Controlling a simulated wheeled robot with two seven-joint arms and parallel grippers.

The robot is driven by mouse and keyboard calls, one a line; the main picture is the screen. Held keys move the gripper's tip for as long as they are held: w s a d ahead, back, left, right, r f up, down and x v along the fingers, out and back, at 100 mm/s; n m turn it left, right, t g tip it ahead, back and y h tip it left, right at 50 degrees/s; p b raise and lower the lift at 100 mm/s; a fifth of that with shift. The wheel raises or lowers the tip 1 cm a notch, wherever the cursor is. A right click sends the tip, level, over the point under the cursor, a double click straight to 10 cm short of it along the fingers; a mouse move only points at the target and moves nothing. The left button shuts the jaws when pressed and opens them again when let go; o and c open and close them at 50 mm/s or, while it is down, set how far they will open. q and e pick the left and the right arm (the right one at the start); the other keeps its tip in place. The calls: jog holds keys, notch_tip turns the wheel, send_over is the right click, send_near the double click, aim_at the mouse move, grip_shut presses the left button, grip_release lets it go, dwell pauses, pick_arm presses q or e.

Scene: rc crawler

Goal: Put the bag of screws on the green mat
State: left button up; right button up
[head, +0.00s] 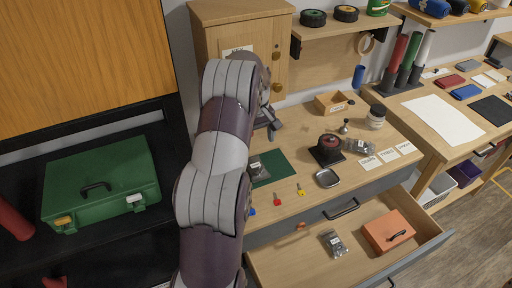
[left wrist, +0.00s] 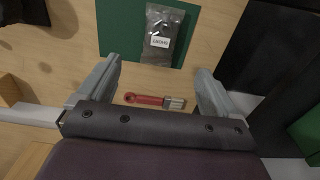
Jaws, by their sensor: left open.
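A clear bag with a white label (left wrist: 160,32) lies on the green mat (left wrist: 114,30) in the left wrist view; its print is hard to read. In the head view the green mat (head: 278,168) lies on the workbench, with the bag (head: 257,172) partly hidden by my left arm. My left gripper (head: 270,124) is over the bench; in the left wrist view its fingers (left wrist: 157,84) are apart and empty, with the bag beyond their tips. Another small bag (head: 360,147) lies on the bench and one (head: 334,243) in the open drawer. My right gripper is not in view.
A red-handled tool (left wrist: 150,99) shows between the fingers in the wrist view, below them on the bench. A dark motor-like part (head: 327,148), a metal tray (head: 327,178) and a wooden box (head: 333,102) stand on the bench. The open drawer holds an orange box (head: 388,231).

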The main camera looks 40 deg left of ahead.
pick_arm(q)
jog(key=s+d+r+m, duration=0.3)
jog(key=d+m, duration=0.2)
jog(key=d, duration=0.7)
jog(key=s+d+m+t, duration=0.1)
jog(key=s+d+m, duration=0.6)
jog(key=s+d, duration=0.5)
jog(key=s, duration=0.2)
jog(key=shift+s+d+f+m, duration=0.2)
jog(key=shift+s+m, duration=0.1)
jog(key=shift+m, duration=0.1)
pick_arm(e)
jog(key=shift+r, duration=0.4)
pick_arm(q)
jog(key=shift+r, duration=0.1)
jog(key=shift+a, duration=0.1)
